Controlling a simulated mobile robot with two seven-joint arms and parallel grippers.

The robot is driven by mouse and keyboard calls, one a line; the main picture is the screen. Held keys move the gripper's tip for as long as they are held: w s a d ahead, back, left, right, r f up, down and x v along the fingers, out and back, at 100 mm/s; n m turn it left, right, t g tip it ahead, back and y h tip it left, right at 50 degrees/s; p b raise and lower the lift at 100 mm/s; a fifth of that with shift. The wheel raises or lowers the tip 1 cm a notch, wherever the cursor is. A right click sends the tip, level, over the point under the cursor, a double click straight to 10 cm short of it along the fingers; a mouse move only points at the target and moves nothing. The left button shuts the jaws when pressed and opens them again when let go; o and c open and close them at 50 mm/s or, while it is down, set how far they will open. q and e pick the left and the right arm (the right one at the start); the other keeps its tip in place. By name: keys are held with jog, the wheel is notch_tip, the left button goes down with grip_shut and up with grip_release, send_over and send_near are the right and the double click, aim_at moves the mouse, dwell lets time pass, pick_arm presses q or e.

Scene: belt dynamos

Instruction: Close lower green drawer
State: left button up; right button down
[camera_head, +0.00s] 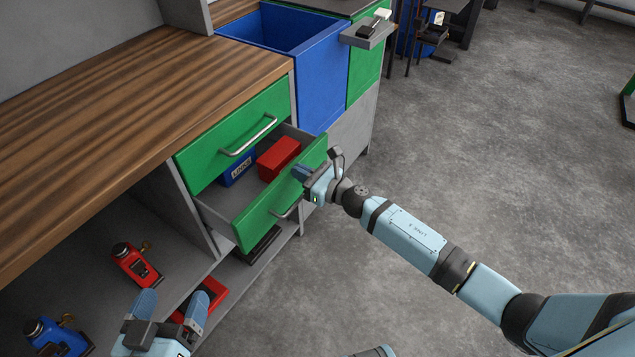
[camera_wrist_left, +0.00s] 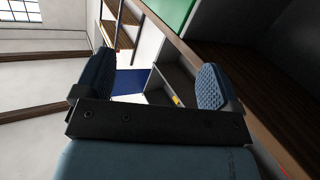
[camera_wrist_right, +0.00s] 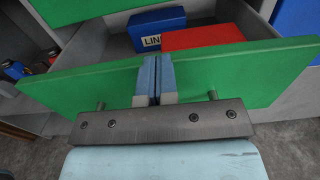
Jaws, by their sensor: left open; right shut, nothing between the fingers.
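The lower green drawer (camera_head: 262,208) is pulled out of the cabinet under the wooden worktop. It holds a blue box (camera_head: 238,168) with a white label and a red box (camera_head: 279,157). Its front also fills the right wrist view (camera_wrist_right: 220,80), where both boxes show behind it. My right gripper (camera_head: 302,172) is shut and empty at the drawer front's upper edge, by the right end of the handle (camera_head: 288,209). I cannot tell whether the fingertips touch the front. My left gripper (camera_head: 173,303) is open and empty at the lower left, in front of the lower shelf, away from the drawer.
The upper green drawer (camera_head: 232,135) is shut. A blue open bin (camera_head: 300,60) and a small grey ledge (camera_head: 367,34) stand beyond it. Red tools (camera_head: 134,264) and a blue tool (camera_head: 55,337) sit on the lower shelf.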

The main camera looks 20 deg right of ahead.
aim_at(273, 168)
jog(key=b+x, duration=0.2)
jog(key=x, duration=0.6)
jog(key=shift+f, duration=0.1)
jog(key=shift+w+a, duration=0.2)
jog(key=shift+w, duration=0.05)
jog(key=shift+w+a, duration=0.25)
jog(key=shift+w, duration=0.05)
pick_arm(q)
notch_tip(273, 168, up, 6)
jog(key=d+t+h, duration=0.1)
jog(key=t+h, duration=0.1)
jog(key=shift+d+r+t, duration=0.15)
jog(key=shift+d+t, duration=0.15)
jog(key=shift+d, duration=0.1)
jog(key=shift+w, duration=0.1)
pick_arm(e)
jog(key=shift+d, duration=0.1)
